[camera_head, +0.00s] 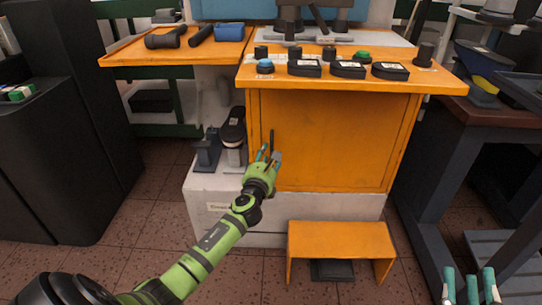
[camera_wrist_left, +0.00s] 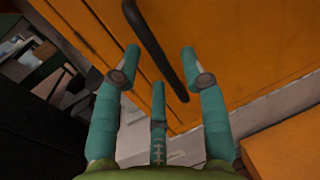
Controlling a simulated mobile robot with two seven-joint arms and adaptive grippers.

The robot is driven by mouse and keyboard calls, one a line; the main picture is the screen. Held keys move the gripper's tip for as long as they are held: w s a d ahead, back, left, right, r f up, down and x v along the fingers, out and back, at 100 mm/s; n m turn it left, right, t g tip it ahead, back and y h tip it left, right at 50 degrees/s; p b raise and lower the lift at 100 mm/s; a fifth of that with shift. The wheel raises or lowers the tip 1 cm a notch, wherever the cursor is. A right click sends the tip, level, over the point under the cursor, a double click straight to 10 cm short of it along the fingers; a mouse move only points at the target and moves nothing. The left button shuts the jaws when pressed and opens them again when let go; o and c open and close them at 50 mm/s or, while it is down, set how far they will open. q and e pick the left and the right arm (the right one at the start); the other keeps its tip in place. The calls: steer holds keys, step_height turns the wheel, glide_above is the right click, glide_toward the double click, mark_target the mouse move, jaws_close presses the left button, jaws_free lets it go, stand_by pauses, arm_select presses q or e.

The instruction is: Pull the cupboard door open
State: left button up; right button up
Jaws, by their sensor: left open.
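The orange cupboard door (camera_head: 335,135) is the front of the cupboard under the worktop, and it looks closed. Its dark upright bar handle (camera_head: 272,138) is near the door's left edge. My left gripper (camera_head: 268,154) is open at the handle's lower end. In the left wrist view, the handle (camera_wrist_left: 152,42) runs slantwise past the spread teal fingers of my left gripper (camera_wrist_left: 164,72), its lower part between them in the picture. Contact cannot be told. My right gripper (camera_head: 470,280) is at the bottom right, fingers spread and empty, away from the door.
An orange step stool (camera_head: 341,240) stands on the floor before the cupboard's pale base. A dark bench (camera_head: 470,120) is at the right. Tiled floor is free at the front left.

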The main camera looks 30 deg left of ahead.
arm_select(q)
steer(key=shift+x, duration=1)
arm_select(e)
steer(key=r, duration=0.1)
steer(key=s+r+t+y, duration=0.2)
steer(key=r, duration=0.1)
steer(key=shift+s+a+n, duration=0.1)
steer(key=shift+a+n, duration=0.2)
steer(key=shift+n, duration=0.1)
arm_select(q)
steer(key=shift+c, duration=0.4)
jaws_close()
steer(key=shift+d, duration=0.1)
